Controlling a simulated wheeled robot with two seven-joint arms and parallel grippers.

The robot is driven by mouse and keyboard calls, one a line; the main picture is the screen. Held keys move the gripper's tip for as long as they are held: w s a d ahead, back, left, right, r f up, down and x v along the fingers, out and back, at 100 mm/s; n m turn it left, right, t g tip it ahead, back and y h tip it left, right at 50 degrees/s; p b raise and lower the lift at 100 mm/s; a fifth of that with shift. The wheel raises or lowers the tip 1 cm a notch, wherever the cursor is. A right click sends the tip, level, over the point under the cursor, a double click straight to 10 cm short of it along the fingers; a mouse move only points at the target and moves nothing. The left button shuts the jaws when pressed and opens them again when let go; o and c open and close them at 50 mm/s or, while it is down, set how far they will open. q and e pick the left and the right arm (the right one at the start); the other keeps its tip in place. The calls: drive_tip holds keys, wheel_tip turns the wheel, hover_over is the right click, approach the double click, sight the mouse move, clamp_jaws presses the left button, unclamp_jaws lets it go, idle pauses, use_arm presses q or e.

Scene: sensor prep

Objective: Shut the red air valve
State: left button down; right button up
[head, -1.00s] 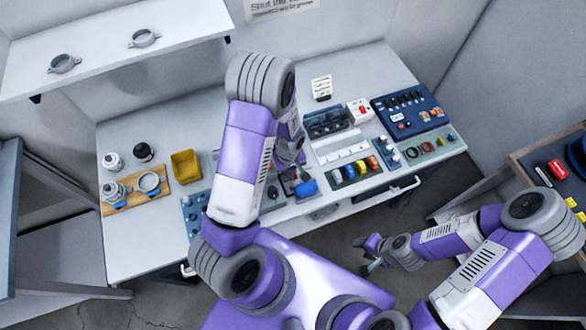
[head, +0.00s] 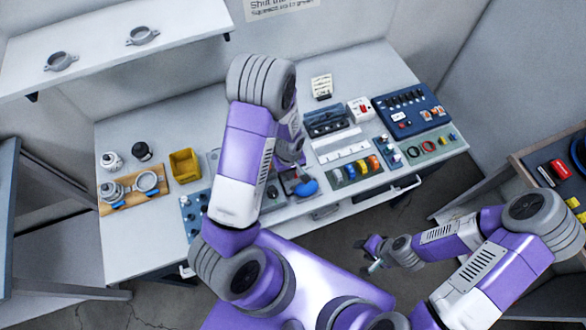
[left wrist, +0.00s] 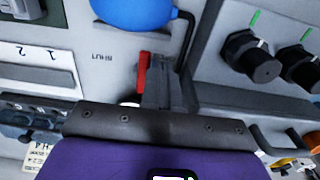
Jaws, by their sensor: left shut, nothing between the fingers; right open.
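The red air valve's lever (left wrist: 143,74) shows in the left wrist view as a narrow red bar pointing up the picture. A printed SHUT label (left wrist: 101,57) is on the panel to its left. My left gripper (left wrist: 160,82) is shut and empty, its fingers just right of the red lever; I cannot tell whether they touch it. A blue bulb (left wrist: 133,10) lies beyond the fingertips and shows in the head view (head: 307,188). In the head view my left arm hides the valve. My right gripper (head: 374,257) is open, in front of the bench and away from it.
Black knobs (left wrist: 258,61) with green marks stand to the right in the left wrist view. A yellow bin (head: 185,164) and a wooden board (head: 113,209) are at the bench's left. A blue switch panel (head: 388,105) is at its right. Free bench top (head: 150,260) lies front left.

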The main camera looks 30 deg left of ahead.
use_arm(q)
drive_tip(key=shift+f+b, duration=0.35)
drive_tip(key=shift+f, duration=0.05)
drive_tip(key=shift+w+d, duration=0.1)
idle(0.4)
